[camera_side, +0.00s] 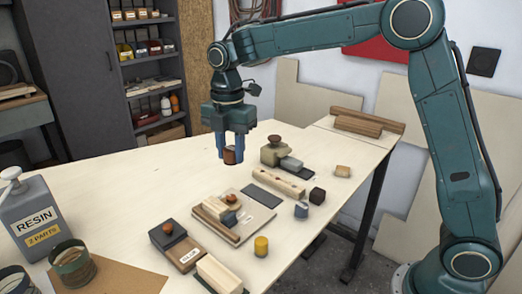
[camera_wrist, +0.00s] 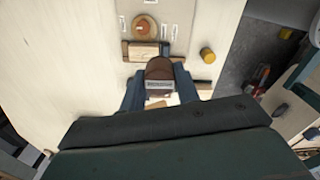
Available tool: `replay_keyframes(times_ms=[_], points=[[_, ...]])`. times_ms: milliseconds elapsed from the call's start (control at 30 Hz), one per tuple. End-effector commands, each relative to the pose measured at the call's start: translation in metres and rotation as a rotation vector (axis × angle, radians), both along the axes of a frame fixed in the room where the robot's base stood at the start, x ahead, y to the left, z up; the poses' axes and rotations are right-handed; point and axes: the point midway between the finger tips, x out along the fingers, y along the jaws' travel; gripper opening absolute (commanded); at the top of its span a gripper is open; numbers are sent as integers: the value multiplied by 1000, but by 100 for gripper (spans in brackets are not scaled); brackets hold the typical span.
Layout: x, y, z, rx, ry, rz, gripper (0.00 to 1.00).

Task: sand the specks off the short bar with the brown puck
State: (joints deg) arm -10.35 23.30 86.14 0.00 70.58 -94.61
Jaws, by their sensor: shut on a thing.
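My gripper (camera_side: 231,158) is shut on the brown puck (camera_side: 231,156) and holds it above the table, apart from everything below. The puck also shows between the fingers in the wrist view (camera_wrist: 159,69), with a grey band on its near side. A short pale wooden bar (camera_side: 214,208) lies on a thin grey-beige board (camera_side: 258,220) at the table's middle, below and in front of my gripper. A pale bar with darker ends shows just beyond the puck in the wrist view (camera_wrist: 142,51). Specks are too small to make out.
An orange-brown knob (camera_side: 231,198) sits by the bar. A resin jug (camera_side: 40,215) is at left. The table's left back is clear.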

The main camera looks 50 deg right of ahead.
Motion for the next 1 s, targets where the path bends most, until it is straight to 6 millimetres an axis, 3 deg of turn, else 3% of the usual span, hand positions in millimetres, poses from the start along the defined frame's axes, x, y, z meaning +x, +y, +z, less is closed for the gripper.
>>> replay_keyframes(times_ms=[200, 400, 1000], points=[[39, 17, -21, 0, 1, 1, 13], [61, 27, -35, 0, 0, 0, 13], [71, 32, -53, -1, 2, 0, 13]])
